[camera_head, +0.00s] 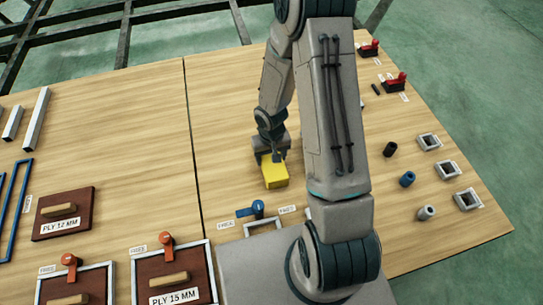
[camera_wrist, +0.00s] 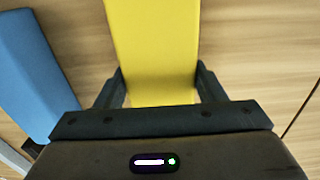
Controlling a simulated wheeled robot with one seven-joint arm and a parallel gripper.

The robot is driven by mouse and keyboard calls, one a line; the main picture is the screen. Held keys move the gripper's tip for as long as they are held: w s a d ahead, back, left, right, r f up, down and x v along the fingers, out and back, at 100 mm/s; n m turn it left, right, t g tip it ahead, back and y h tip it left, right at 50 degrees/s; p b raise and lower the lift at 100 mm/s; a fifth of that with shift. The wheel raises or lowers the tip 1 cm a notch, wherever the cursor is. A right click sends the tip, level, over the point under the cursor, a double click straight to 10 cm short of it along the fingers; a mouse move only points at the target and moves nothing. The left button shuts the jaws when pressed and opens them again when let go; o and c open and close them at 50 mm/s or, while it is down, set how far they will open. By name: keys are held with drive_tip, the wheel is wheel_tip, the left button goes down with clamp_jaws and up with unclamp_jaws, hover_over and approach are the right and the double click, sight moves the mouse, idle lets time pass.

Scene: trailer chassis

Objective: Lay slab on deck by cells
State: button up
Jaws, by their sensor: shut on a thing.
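A yellow block (camera_head: 276,174), perhaps the slab, is at my gripper (camera_head: 272,156) in the head view, over the wooden deck (camera_head: 225,110). In the wrist view the yellow block (camera_wrist: 152,45) lies between the two dark fingers of my gripper (camera_wrist: 160,88), which is shut on it. The block's near end is at the gripper and its far end runs out of the top of the picture. I cannot tell whether its underside touches the wood. Nothing in view is clearly marked as the cells.
Brown PLY 12 MM (camera_head: 80,224) and PLY 15 MM (camera_head: 160,268) panels lie left. Square metal pieces (camera_head: 429,142) and red clamps (camera_head: 394,83) line the right. A blue bar (camera_wrist: 35,70) shows beside my gripper.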

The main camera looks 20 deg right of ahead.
drive_tip(key=o, duration=1)
drive_tip(key=s+d+r+h+p, duration=0.1)
drive_tip(key=s+r+p, duration=0.15)
drive_tip(key=r, duration=1.05)
drive_tip(key=s+d+r+p, duration=0.2)
drive_tip(key=s+r, duration=0.1)
drive_tip(key=r, duration=1)
drive_tip(key=shift+t+y, duration=0.5)
drive_tip(key=shift+t, duration=0.3)
drive_tip(key=s+r, duration=0.5)
drive_tip(key=s+a+r, duration=0.1)
drive_tip(key=s+r, duration=0.1)
drive_tip(key=s, duration=0.1)
drive_tip(key=shift+s+r, duration=0.15)
drive_tip(key=shift+r, duration=0.1)
